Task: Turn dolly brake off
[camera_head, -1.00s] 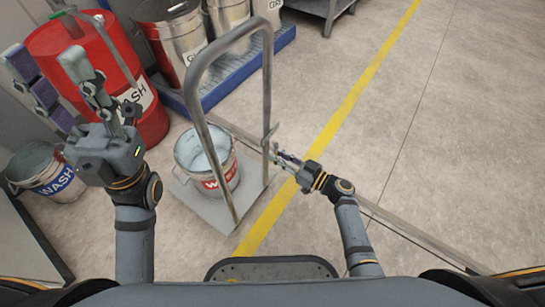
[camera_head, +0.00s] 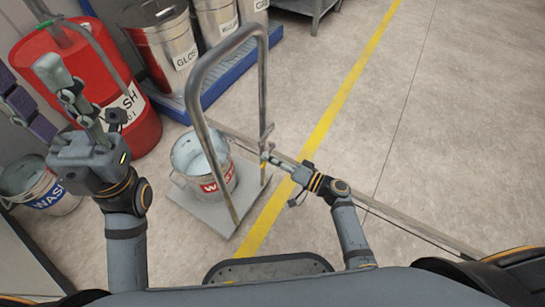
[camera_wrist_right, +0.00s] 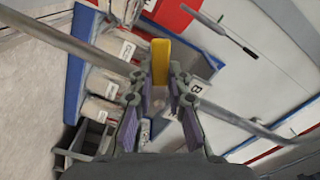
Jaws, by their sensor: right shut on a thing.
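The dolly (camera_head: 190,205) has a flat grey deck and a tall bent-tube handle (camera_head: 262,80), and a pail labelled in red (camera_head: 207,168) stands on it. A small grey lever (camera_head: 266,133) shows on the handle's right post. My right gripper (camera_head: 268,158) is at that post, just below the lever's upper end. In the right wrist view, its fingers (camera_wrist_right: 160,95) are shut on a yellow piece (camera_wrist_right: 160,62), which looks like the brake lever's grip. The fingers hide its lower part. My left gripper (camera_head: 45,105) is open and empty, raised at the left.
A red drum (camera_head: 85,80) and a white pail (camera_head: 42,185) stand at the left. Metal cans (camera_head: 165,50) stand on a blue-edged pallet (camera_head: 240,65) behind the dolly. The floor right of the yellow line (camera_head: 330,115) is mostly clear.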

